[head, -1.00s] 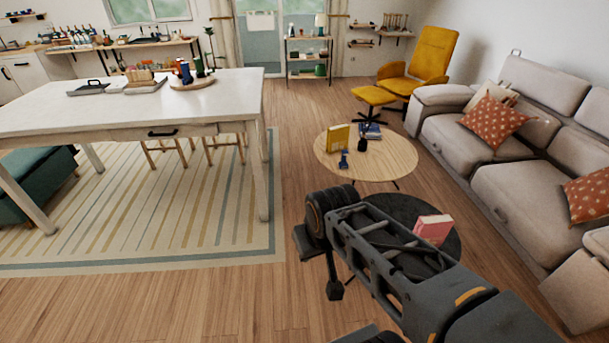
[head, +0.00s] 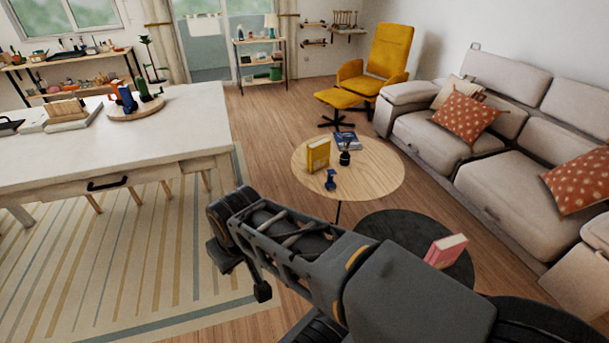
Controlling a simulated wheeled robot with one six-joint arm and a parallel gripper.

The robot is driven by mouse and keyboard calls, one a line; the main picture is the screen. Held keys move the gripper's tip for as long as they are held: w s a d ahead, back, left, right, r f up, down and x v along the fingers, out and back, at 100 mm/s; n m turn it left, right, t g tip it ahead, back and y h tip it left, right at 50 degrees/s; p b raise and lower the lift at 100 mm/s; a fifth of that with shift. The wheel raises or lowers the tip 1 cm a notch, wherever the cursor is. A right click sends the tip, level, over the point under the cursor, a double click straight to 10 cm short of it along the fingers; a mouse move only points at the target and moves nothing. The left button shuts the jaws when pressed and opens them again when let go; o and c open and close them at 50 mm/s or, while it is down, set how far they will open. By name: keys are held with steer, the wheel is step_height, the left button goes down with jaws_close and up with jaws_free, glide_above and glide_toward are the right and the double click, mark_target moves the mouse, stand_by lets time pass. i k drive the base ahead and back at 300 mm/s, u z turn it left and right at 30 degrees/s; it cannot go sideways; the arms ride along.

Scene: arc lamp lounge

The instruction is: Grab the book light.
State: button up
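A small dark blue object (head: 330,180), which looks like the book light, stands at the front of the round wooden table (head: 378,190). A yellow book (head: 318,155) stands upright just behind it. A small dark item (head: 345,157) is to its right, and a blue book (head: 348,141) lies flat at the back. My arm crosses the lower middle of the view, with its end part, my gripper (head: 262,291), hanging low at the left, well short of the table. Its fingers are too small and dark to read, and I see nothing held.
A lower dark round table (head: 400,225) with a pink book (head: 446,251) stands in front of the wooden one, partly behind my arm. A grey sofa (head: 440,147) lines the right. A white table (head: 180,125) is at the left.

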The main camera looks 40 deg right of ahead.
mark_target(330, 187)
steer(key=z, duration=0.35)
steer(key=i, duration=1.6)
steer(key=z, duration=1.45)
steer(key=i, duration=0.8)
steer(key=z, duration=0.5)
